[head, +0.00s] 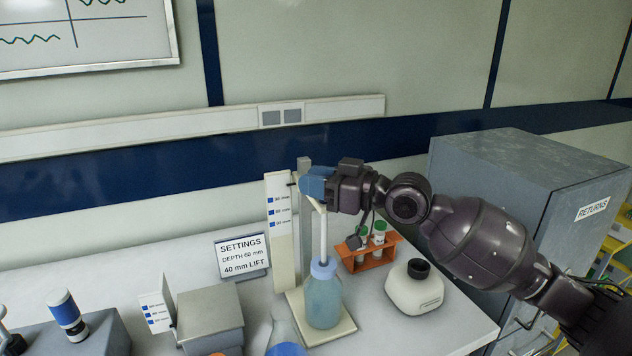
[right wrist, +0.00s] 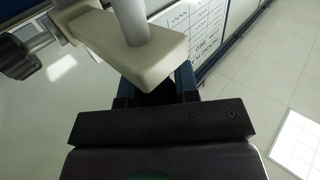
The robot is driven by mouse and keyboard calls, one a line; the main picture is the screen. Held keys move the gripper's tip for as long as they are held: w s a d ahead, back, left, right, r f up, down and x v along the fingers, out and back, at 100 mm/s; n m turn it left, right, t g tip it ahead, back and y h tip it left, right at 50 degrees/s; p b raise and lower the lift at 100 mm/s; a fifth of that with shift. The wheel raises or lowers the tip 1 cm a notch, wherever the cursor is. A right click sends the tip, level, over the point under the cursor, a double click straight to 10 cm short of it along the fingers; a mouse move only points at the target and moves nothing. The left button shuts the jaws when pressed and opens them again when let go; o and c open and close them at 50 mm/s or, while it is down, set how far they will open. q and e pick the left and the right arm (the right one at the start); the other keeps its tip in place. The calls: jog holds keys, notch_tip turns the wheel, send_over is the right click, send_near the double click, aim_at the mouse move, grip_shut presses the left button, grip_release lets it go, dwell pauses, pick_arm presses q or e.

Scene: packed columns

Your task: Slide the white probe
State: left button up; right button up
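The white probe (head: 323,238) is an upright rod on a stand. Its lower end goes into the neck of a blue-collared bottle (head: 323,300) of pale blue liquid. A white scale plate (head: 278,228) with blue marks stands left of it. My right gripper (head: 314,186) has its blue fingers at the probe's upper end, by the stand's post. In the right wrist view, a cream block (right wrist: 150,55) with a pale rod covers the fingertips. The fingers stand apart beside the block, but their grip on it is hidden. My left gripper is not in view.
A settings card (head: 243,257) reads depth 60 mm, 40 mm lift. An orange rack (head: 368,255) of green-capped tubes and a white black-capped bottle (head: 414,288) stand right of the stand. A flask (head: 285,335) is in front. A grey returns cabinet (head: 520,180) stands at right.

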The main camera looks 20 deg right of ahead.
jog(key=o, duration=0.5)
jog(key=shift+r, duration=0.35)
jog(key=shift+c, duration=0.2)
jog(key=shift+f, duration=0.1)
jog(key=shift+s+d, duration=0.1)
jog(key=b+v, duration=0.3)
jog(key=v, duration=0.7)
jog(key=shift+s+d+b, duration=0.15)
jog(key=shift+s+b, duration=0.1)
jog(key=shift+b, duration=0.05)
